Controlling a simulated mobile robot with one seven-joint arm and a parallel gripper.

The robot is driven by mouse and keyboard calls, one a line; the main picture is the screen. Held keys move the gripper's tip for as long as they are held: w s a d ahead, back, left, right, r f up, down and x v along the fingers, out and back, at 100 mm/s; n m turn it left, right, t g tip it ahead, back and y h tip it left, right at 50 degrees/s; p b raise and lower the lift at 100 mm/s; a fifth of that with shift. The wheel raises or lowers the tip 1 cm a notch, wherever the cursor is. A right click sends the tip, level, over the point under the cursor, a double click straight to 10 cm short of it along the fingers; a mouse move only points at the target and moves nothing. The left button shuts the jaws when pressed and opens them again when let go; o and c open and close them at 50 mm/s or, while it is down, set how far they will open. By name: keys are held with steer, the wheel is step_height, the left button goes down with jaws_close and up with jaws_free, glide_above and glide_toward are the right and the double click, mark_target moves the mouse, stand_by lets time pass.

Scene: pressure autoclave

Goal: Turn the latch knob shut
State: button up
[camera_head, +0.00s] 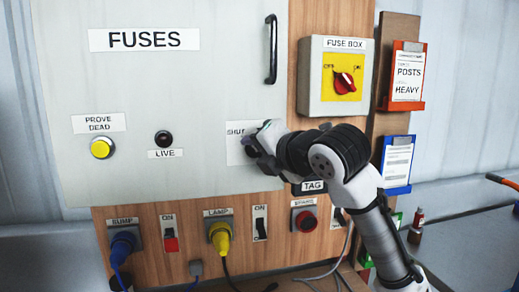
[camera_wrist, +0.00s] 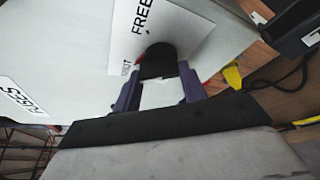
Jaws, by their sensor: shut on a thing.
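The latch knob (camera_wrist: 158,62) is dark and sits on a white label plate marked SHUT and FREE on the grey FUSES door. In the head view my gripper (camera_head: 262,148) is at the plate (camera_head: 238,155) and hides the knob and much of the lettering. In the wrist view my gripper (camera_wrist: 158,88) has its two purple fingers on either side of the knob, shut on it. A bit of red shows beside the knob. Which word the knob points at is hard to tell. The door (camera_head: 200,90) lies flat against its panel.
A fuse box (camera_head: 335,105) with a red rotary switch is on the right, beside red and blue document holders. A black door handle (camera_head: 271,50) is above my gripper. Plugs, cables and switches line the wooden panel below, including a yellow plug (camera_head: 221,238).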

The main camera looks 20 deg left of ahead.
steer(key=shift+n+h, duration=0.3)
steer(key=shift+n, duration=0.4)
steer(key=o, duration=1)
steer(key=shift+s, duration=0.1)
steer(key=b+v, duration=0.2)
steer(key=v, duration=1.1)
steer(key=shift+s+d+r+b, duration=0.1)
steer(key=shift+s+d+b, duration=0.05)
steer(key=shift+s+b, duration=0.2)
